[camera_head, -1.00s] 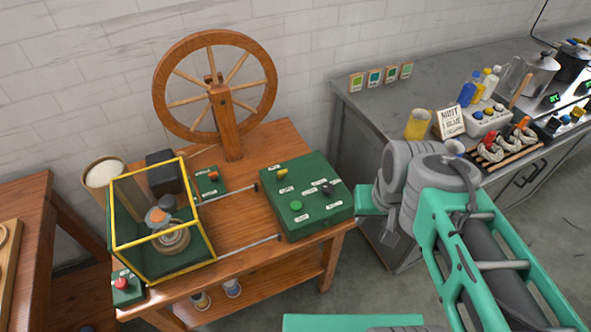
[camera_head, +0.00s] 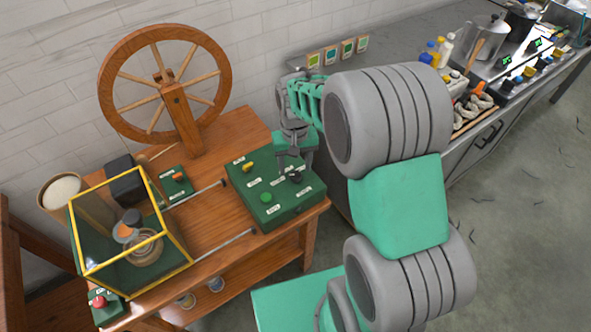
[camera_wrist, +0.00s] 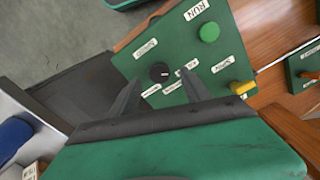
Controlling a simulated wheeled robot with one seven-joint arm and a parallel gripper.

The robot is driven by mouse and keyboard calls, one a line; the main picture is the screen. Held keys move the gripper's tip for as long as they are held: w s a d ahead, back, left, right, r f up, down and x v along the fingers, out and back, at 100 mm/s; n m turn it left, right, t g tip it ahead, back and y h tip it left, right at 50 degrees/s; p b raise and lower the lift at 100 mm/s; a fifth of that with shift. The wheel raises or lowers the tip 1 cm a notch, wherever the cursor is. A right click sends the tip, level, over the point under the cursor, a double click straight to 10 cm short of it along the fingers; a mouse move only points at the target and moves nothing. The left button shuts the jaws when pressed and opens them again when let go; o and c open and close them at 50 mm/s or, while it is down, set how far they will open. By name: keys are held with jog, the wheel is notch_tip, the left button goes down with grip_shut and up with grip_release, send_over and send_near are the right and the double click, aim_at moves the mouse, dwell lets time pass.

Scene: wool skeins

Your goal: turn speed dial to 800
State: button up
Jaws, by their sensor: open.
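The green control box (camera_head: 240,205) sits on the right end of the wooden table. Its black round dial (camera_head: 295,177) also shows in the wrist view (camera_wrist: 159,72), with several white labels around it, too small to read. My gripper (camera_head: 287,162) is open above the box, close to the dial. In the wrist view my gripper's (camera_wrist: 159,76) two fingers are spread, with the dial appearing between their tips. I cannot tell whether they touch it. A green button (camera_wrist: 209,32) labelled RUN and a yellow switch (camera_wrist: 242,87) sit on the same panel.
A spinning wheel (camera_head: 165,85) stands behind the box. A yellow-framed clear case (camera_head: 125,225) is at left, with a small switch box (camera_head: 175,180) beside it. A grey counter (camera_head: 400,45) with bottles and pots stands at right. Two metal rods run toward the case.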

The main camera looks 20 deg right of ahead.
aim_at(295, 175)
jog(key=shift+f, duration=1.6)
jog(key=shift+c, duration=0.4)
grip_shut()
